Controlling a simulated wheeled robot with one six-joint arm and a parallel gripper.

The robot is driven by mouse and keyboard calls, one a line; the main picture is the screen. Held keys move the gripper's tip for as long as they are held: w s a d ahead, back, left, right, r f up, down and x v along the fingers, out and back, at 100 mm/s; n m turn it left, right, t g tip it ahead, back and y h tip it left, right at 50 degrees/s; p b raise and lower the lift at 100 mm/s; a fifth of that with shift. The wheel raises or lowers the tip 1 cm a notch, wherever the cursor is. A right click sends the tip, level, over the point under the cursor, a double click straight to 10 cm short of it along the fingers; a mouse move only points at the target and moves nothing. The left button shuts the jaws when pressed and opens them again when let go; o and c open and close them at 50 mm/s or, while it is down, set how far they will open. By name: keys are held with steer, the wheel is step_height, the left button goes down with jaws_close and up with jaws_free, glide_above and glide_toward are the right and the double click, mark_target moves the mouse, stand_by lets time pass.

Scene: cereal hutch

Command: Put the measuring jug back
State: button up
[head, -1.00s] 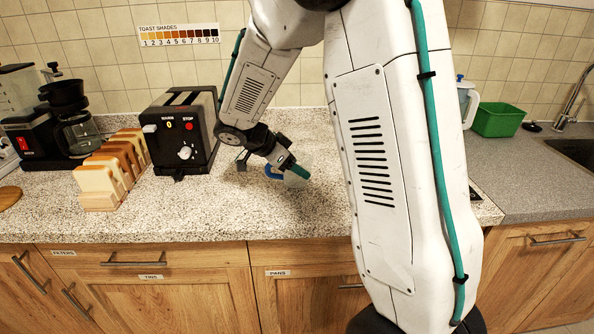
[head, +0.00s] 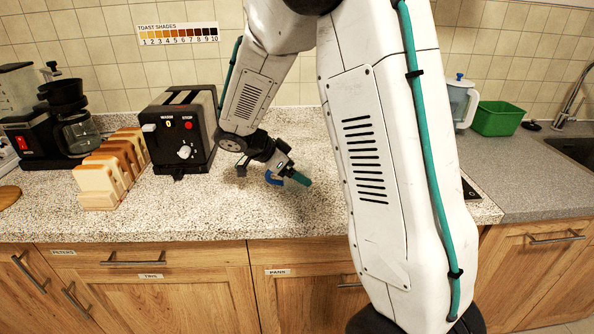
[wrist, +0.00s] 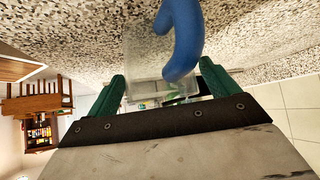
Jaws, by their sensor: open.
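The measuring jug is a clear vessel with a blue handle. In the head view its blue handle (head: 273,179) shows on the speckled worktop just below my gripper (head: 290,172), right of the toaster. Its clear body is hard to make out there. In the wrist view the curved blue handle (wrist: 183,42) hangs in from the top, with the clear body (wrist: 143,60) behind it. The handle lies across the gap between the green fingers of my gripper (wrist: 163,82). My gripper is open. I cannot tell whether a finger touches the jug.
A black toaster (head: 181,140), a toast rack with slices (head: 110,170) and a coffee machine (head: 65,120) stand to the left. A lidded jug (head: 462,103) and green tub (head: 498,118) stand at the right. The worktop front (head: 220,210) is clear.

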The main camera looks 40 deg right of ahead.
steer(key=v, duration=1.1)
steer(key=s+a+r+n+t+y, duration=0.1)
steer(key=s+a+n+y, duration=0.1)
steer(key=s+n, duration=0.4)
steer(key=s+a+r+n+t+y, duration=0.1)
steer(key=s+a+r+n+y, duration=0.1)
steer(key=s+n, duration=0.5)
steer(key=s+a+r+n+t+y, duration=0.1)
steer(key=s+a+n+y, duration=0.3)
steer(key=s, duration=1.2)
steer(key=r+n, duration=0.1)
steer(key=n, duration=0.2)
steer(key=shift+y, duration=0.4)
